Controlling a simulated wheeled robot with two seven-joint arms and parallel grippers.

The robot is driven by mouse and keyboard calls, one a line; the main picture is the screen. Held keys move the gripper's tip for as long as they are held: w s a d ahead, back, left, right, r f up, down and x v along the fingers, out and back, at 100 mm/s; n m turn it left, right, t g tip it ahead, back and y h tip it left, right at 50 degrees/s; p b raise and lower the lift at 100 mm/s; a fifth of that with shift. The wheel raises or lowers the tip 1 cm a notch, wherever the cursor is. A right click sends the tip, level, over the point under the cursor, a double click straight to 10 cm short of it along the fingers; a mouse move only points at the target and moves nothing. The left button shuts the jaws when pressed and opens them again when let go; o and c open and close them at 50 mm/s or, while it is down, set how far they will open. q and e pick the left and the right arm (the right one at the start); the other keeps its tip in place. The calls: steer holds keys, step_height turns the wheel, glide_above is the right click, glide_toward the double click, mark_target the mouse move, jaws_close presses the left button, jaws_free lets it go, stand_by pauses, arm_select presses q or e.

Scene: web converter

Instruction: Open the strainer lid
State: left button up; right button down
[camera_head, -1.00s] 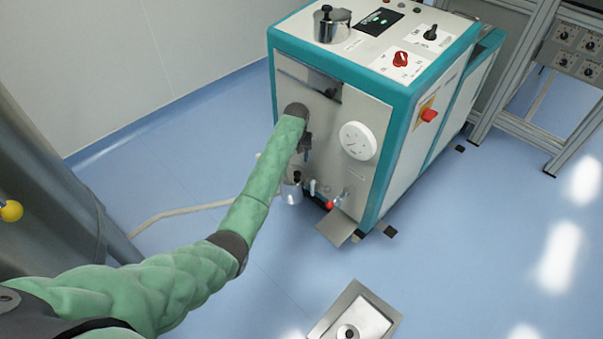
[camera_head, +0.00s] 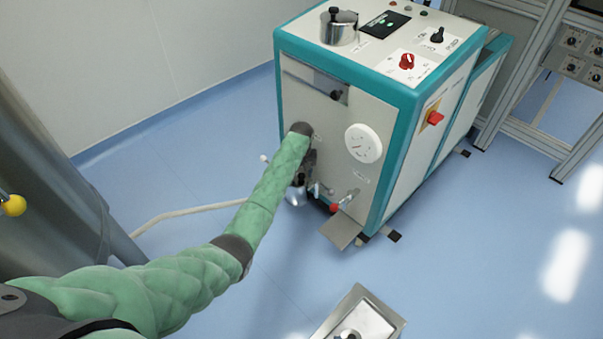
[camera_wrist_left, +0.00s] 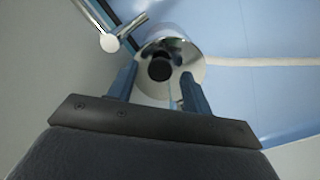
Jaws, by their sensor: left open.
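The strainer (camera_head: 297,197) is a small shiny metal pot low on the front of the machine, partly hidden by my left gripper in the head view. In the left wrist view its round metal lid (camera_wrist_left: 192,72) has a dark round knob (camera_wrist_left: 160,68) in the middle. My left gripper (camera_head: 307,168) is open and points down just above the strainer. In the left wrist view its two fingers stand on either side of the knob, and I see no grip on it. My right gripper is not in view.
The white and teal machine (camera_head: 320,120) stands close beside the gripper, with a white dial (camera_head: 363,143) and a red-handled valve (camera_head: 336,208). A metal pipe with a white ball end (camera_wrist_left: 109,42) is near the lid. A pale hose (camera_head: 185,210) crosses the floor.

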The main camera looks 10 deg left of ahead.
arm_select(q)
steer(key=shift+f, duration=0.2)
jaws_close()
steer(key=shift+r, duration=0.1)
